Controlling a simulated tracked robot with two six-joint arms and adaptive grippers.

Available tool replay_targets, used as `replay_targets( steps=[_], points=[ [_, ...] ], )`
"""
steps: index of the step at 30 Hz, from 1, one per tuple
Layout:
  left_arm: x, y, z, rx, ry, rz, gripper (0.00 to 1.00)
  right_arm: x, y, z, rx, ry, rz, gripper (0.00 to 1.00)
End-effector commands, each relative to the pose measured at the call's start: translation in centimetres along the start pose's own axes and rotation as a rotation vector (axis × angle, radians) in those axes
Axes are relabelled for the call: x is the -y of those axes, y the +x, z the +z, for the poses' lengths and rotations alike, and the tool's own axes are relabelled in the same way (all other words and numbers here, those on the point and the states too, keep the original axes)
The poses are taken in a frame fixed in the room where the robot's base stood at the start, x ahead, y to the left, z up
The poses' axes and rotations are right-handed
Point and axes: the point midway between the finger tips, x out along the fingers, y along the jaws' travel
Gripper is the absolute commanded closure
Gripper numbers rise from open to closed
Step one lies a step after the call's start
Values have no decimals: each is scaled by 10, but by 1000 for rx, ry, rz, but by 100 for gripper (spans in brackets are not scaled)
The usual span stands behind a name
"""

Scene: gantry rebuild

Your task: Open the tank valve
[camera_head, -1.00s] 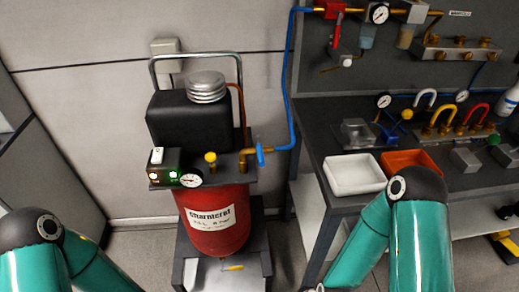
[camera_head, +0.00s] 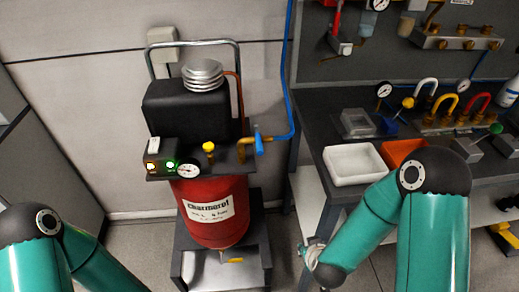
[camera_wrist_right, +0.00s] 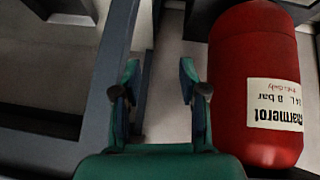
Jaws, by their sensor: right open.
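The red tank (camera_head: 225,190) stands upright in the middle of the head view, under a black compressor body (camera_head: 185,108). A brass valve with a blue handle (camera_head: 259,145) sits at the right end of the tank's top plate, on the blue hose line. A small yellow-handled valve (camera_head: 230,261) shows below the tank. The tank also fills the right of the right wrist view (camera_wrist_right: 255,85). My right gripper (camera_wrist_right: 160,82) is open and empty, left of the tank in that view. In the head view its wrist is low, right of the tank. My left gripper is out of view.
A blue hose (camera_head: 287,80) runs up the wall. The grey workbench (camera_head: 320,125) at right holds a white tray (camera_head: 352,180), an orange tray (camera_head: 393,151) and several fittings. A dark stand (camera_head: 262,240) carries the tank. Floor between stand and bench is partly free.

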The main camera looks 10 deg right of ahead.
Motion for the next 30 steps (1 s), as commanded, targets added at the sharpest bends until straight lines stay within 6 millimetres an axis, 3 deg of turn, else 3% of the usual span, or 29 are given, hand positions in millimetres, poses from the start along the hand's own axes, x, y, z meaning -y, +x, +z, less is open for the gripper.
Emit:
replay_targets(
  steps=[1,5,9,15,18,23,30],
  points=[
    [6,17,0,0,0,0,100,-4,-3,-26,-96,-41,63,58],
    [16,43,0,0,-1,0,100,-10,-44,-93,-323,-108,219,58],
    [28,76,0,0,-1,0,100,6,-115,-143,-570,-95,311,58],
    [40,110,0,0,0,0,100,55,-201,-164,-827,-8,182,58],
    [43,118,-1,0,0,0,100,74,-226,-166,-899,-4,115,58],
    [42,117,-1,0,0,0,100,89,-239,-167,-931,-16,74,58],
    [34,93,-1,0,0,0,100,87,-233,-184,-928,-21,80,58]
  ],
)
